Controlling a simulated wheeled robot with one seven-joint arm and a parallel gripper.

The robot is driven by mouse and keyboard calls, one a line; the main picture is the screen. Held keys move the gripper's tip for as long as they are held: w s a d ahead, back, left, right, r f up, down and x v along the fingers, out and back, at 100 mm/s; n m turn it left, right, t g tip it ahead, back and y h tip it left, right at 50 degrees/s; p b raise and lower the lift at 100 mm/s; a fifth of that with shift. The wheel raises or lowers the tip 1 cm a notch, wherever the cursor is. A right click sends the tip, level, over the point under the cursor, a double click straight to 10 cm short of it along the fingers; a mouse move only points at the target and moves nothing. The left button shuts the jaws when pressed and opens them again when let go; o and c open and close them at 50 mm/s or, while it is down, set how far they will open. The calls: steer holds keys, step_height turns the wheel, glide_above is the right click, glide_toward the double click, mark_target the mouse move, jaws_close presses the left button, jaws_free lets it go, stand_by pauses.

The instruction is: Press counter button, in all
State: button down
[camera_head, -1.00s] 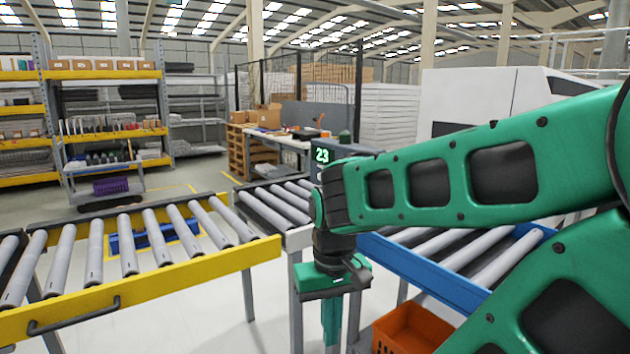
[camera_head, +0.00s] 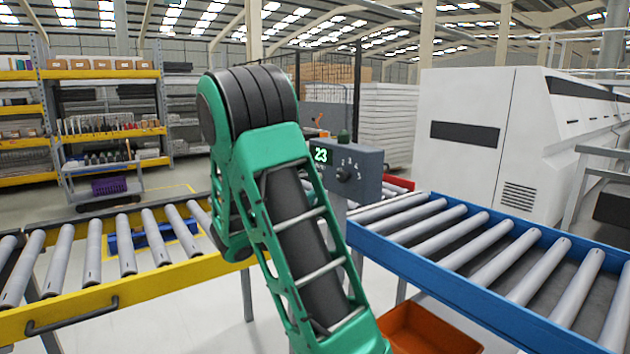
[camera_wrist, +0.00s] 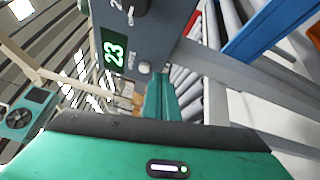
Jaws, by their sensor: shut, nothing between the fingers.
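The grey counter box (camera_head: 370,166) has a green-lit display (camera_head: 321,154) reading 23 and a dark rotary knob (camera_head: 343,174) with numbered positions. In the wrist view the box (camera_wrist: 158,38) is close and tilted, with its display (camera_wrist: 114,49) still reading 23. A small round pale button (camera_wrist: 145,68) sits on its face beside the display. My gripper (camera_wrist: 161,82) is shut and empty, its green fingers pointing toward the box just beside the button. I cannot tell whether they touch the box. In the head view my arm hides the gripper and the button.
A yellow-framed roller conveyor (camera_head: 160,278) is on the left and a blue-framed one (camera_head: 440,285) on the right. An orange bin (camera_head: 425,330) stands low between them. A large white machine (camera_head: 490,150) stands behind at right. Shelving (camera_head: 110,130) is at the back left.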

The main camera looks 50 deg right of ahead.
mark_target(319, 177)
steer(key=w+a+r+n+t, duration=0.2)
steer(key=w+a+n+t, duration=0.2)
steer(key=w+n+t, duration=0.1)
steer(key=shift+w+r+n, duration=0.25)
steer(key=shift+w+n, duration=0.45)
steer(key=shift+w, duration=0.55)
steer(key=shift+d, duration=0.1)
steer(key=s+d, duration=0.2)
steer(key=d, duration=0.6)
steer(key=shift+d, duration=0.25)
steer(key=shift+s+d, duration=0.1)
stand_by(0.8)
steer(key=shift+s+d, duration=0.1)
steer(key=shift+d, duration=0.15)
steer(key=shift+s+d, duration=0.1)
steer(key=shift+d, duration=0.45)
stand_by(0.8)
steer(key=shift+a, duration=0.1)
steer(key=shift+w+a, duration=0.2)
steer(key=shift+a, duration=0.65)
